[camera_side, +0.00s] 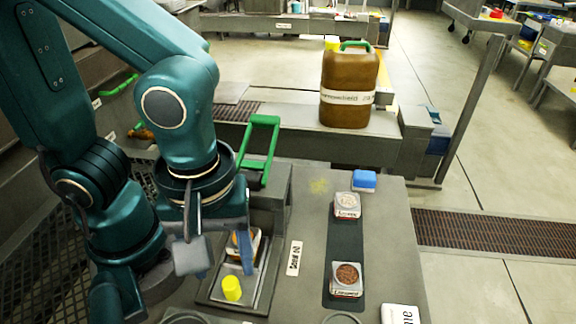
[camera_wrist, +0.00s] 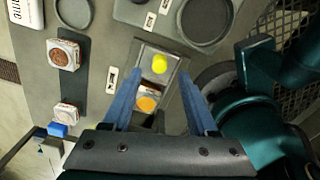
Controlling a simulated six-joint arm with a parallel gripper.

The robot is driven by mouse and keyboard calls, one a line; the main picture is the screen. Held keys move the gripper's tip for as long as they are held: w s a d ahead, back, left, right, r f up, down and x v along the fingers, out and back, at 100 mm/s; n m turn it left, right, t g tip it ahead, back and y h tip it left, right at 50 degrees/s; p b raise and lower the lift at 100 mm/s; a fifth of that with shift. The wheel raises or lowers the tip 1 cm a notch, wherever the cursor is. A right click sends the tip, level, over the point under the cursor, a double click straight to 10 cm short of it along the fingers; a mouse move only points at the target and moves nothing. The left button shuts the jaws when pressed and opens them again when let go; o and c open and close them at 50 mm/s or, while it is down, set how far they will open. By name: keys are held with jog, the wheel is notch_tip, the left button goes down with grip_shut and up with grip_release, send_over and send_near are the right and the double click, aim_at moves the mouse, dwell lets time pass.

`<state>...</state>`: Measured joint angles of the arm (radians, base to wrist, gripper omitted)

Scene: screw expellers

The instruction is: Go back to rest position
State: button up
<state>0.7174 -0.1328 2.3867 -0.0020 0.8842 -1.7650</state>
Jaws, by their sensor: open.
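My gripper (camera_side: 218,262) is low over the metal tray (camera_side: 262,292), pointing down. In the wrist view my gripper (camera_wrist: 160,74) has its two blue fingers wide apart. A small container with orange contents (camera_wrist: 147,104) sits in the tray between the fingers, with visible gaps to both. In the side view this container (camera_side: 257,240) is partly hidden behind a finger. A yellow cylinder (camera_side: 232,288) stands at the near end of the tray; it also shows in the wrist view (camera_wrist: 159,64).
Two labelled containers, one pale (camera_side: 347,205) and one brown-filled (camera_side: 347,278), stand on a dark strip to the right. A blue block (camera_side: 364,181) is behind them. A green handle (camera_side: 260,150) rises behind the tray. A brown jerrycan (camera_side: 348,85) stands farther back.

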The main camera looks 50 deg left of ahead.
jog(key=shift+r, duration=0.15)
jog(key=w+a+r+t, duration=0.2)
jog(key=w+a, duration=0.1)
jog(key=w+a+r+n+h, duration=0.1)
jog(key=w+r, duration=0.1)
jog(key=shift+a+t, duration=0.15)
jog(key=shift+t, duration=0.25)
jog(key=a+r+m+t, duration=0.1)
jog(key=a+m, duration=0.1)
jog(key=m, duration=0.4)
jog(key=w+a+r+m+t+y, duration=0.1)
jog(key=a+r+m, duration=0.1)
jog(key=m, duration=0.5)
jog(key=shift+w+a+t, duration=0.25)
jog(key=shift+a+t, duration=0.15)
jog(key=shift+a, duration=0.2)
